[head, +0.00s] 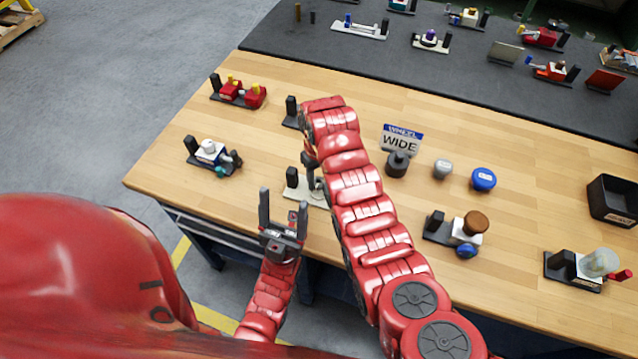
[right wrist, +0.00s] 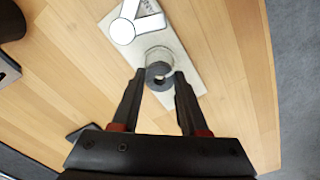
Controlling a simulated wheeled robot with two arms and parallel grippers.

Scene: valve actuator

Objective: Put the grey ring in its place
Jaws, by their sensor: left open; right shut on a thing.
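The grey ring (right wrist: 151,77) is dark, with a round hole. It sits between the fingertips of my right gripper (right wrist: 159,77), which is shut on it. The ring is at the end of a pale grey cylinder (right wrist: 157,55) on a light base plate (right wrist: 187,72); I cannot tell whether it touches or is seated. My left gripper (head: 283,222) is open and empty, near the table's front edge.
Assemblies with a white cap (head: 208,147), red parts (head: 240,92) and a brown knob (head: 475,224) stand around. A black bin (head: 612,200) is far right.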

